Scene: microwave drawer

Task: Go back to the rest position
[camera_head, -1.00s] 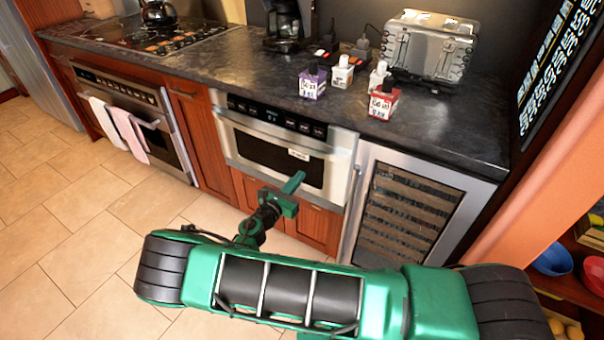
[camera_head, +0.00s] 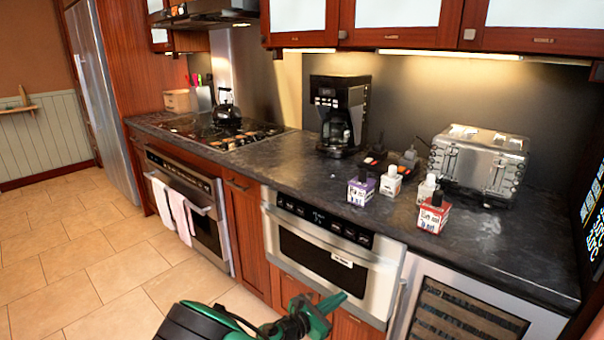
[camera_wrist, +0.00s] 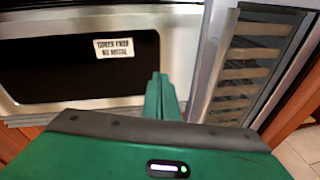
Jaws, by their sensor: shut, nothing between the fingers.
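My green gripper (camera_head: 331,304) is at the bottom of the head view, in front of the microwave drawer (camera_head: 330,255). Its fingers are together and empty. In the wrist view the shut fingers (camera_wrist: 161,92) point toward the lower right of the microwave drawer front (camera_wrist: 180,60). The drawer is closed, with a dark window and a white label on it. Whether the fingertips touch the front is hard to tell, but a gap seems to show.
A wine cooler (camera_head: 470,312) stands right of the drawer, an oven (camera_head: 205,215) left of it. The counter holds a toaster (camera_head: 478,160), several small bottles, a coffee maker (camera_head: 340,112) and a kettle (camera_head: 226,108) on the cooktop. The tiled floor (camera_head: 75,260) at left is clear.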

